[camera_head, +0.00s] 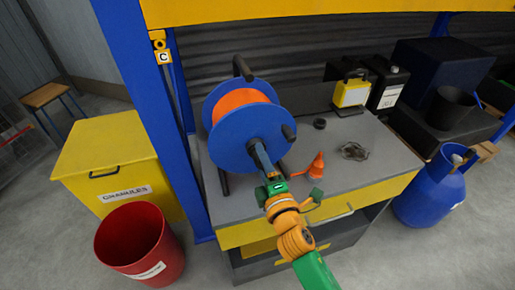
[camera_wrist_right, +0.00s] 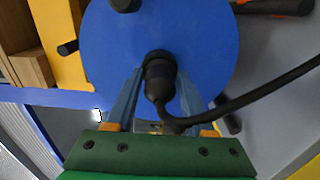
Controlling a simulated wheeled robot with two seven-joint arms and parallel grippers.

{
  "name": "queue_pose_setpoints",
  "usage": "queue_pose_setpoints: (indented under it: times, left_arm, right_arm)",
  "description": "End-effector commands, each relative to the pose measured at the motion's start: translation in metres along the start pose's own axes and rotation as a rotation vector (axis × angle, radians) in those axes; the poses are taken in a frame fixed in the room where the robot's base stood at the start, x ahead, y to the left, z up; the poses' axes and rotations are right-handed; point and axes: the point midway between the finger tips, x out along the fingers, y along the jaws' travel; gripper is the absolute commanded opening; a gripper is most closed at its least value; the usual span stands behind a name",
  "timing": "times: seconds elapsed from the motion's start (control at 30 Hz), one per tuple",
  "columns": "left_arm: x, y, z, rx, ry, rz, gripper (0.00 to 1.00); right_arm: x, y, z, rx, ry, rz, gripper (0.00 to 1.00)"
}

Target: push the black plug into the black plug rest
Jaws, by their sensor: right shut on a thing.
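The black plug (camera_wrist_right: 158,82) shows in the right wrist view, between the two blue-grey fingers of my right gripper (camera_head: 254,146). My right gripper is shut on it, in front of the blue face of the cable reel (camera_head: 232,150). The plug's far end is at a dark round collar (camera_wrist_right: 157,57) near the middle of the blue disc, which looks like the black plug rest. I cannot tell how deep the plug sits in it. A black cable (camera_wrist_right: 250,101) runs from the plug to the right. In the head view the gripper hides the plug. My left gripper is not in view.
The reel stands on a grey bench (camera_head: 355,180). An orange cone (camera_head: 316,167), a black ring (camera_head: 319,124) and a dark coiled item (camera_head: 353,151) lie right of it. A red bin (camera_head: 138,240) and a yellow box (camera_head: 115,165) stand left, a blue cylinder (camera_head: 428,192) right.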

Motion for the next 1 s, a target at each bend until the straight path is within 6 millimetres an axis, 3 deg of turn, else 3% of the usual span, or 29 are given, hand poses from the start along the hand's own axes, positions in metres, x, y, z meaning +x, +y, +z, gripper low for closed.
queue_pose_setpoints:
  times: [1.0]
  left_arm:
    - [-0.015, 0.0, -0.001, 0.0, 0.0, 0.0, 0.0]
  right_arm:
    - [-0.042, -0.001, 0.001, 0.0, -0.002, -0.005, 0.0]
